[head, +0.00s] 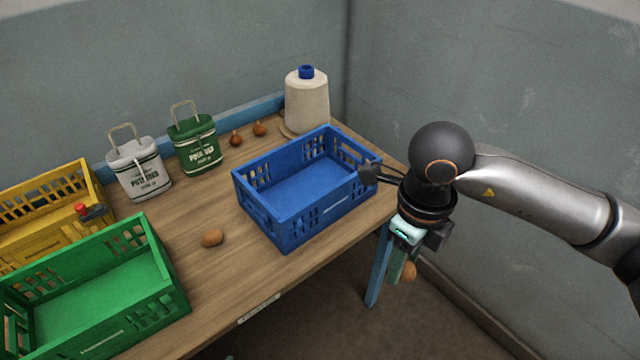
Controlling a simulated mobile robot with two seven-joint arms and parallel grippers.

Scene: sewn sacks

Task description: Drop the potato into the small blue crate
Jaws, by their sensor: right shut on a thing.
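The small blue crate (287,229) stands near the right end of the table in the head view, and its visible floor is empty. My right gripper (404,269) points down to the right of the crate, past the table's edge. It is shut on a brown potato (409,272), partly hidden by the fingers. The held potato is apart from the crate. My left gripper is not in view.
The green crate (158,257) stands front left, a yellow crate (83,176) behind it. A white sack (139,170), a green sack (196,147), two small onions (236,139) and a thread cone (307,104) line the back. Walls close off the back and right.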

